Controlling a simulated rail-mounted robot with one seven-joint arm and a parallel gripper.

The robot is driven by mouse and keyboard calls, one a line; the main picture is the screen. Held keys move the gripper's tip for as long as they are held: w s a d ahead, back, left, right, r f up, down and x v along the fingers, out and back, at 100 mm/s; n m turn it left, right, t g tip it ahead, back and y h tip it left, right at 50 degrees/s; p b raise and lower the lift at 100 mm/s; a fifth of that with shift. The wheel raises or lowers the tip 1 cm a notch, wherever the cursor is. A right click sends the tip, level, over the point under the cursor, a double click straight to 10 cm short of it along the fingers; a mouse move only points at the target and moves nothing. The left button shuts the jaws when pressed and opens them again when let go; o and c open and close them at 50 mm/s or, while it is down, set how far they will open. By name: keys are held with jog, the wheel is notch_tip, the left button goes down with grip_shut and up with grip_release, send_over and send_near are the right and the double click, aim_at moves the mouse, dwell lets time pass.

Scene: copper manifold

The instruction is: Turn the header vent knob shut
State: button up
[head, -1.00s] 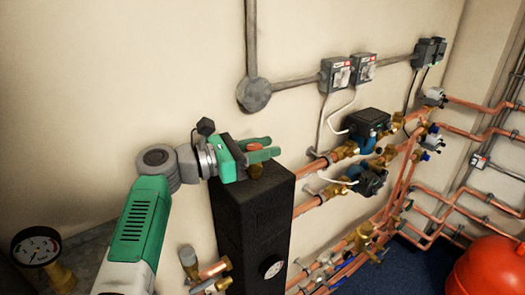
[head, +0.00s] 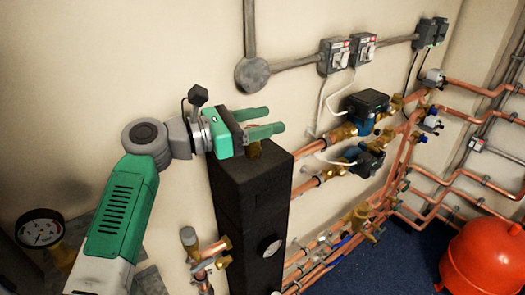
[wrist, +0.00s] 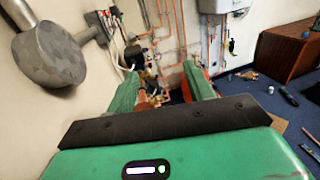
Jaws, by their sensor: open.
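The black insulated header (head: 232,205) stands upright against the wall in the head view. A small brass fitting (head: 254,150), probably the base of the header vent, sticks up from its top. My gripper (head: 270,121) is just above this fitting, its two green fingers apart and pointing right. The gripper partly covers the fitting, and I cannot make out a separate knob. In the wrist view my gripper (wrist: 160,88) is open, and no vent knob is discernible between the fingers. I cannot tell whether a finger touches the fitting.
Copper pipes with pumps (head: 366,108) run to the right of the header. A dial gauge (head: 270,247) is on the header's front and another gauge (head: 40,229) is at lower left. A round grey conduit box (head: 252,74) is on the wall behind my gripper. A red vessel (head: 485,258) stands right.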

jog(key=s+r, duration=0.1)
jog(key=s, duration=1.1)
jog(key=shift+s+r, duration=0.15)
jog(key=shift+s, duration=0.25)
jog(key=shift+a, duration=0.1)
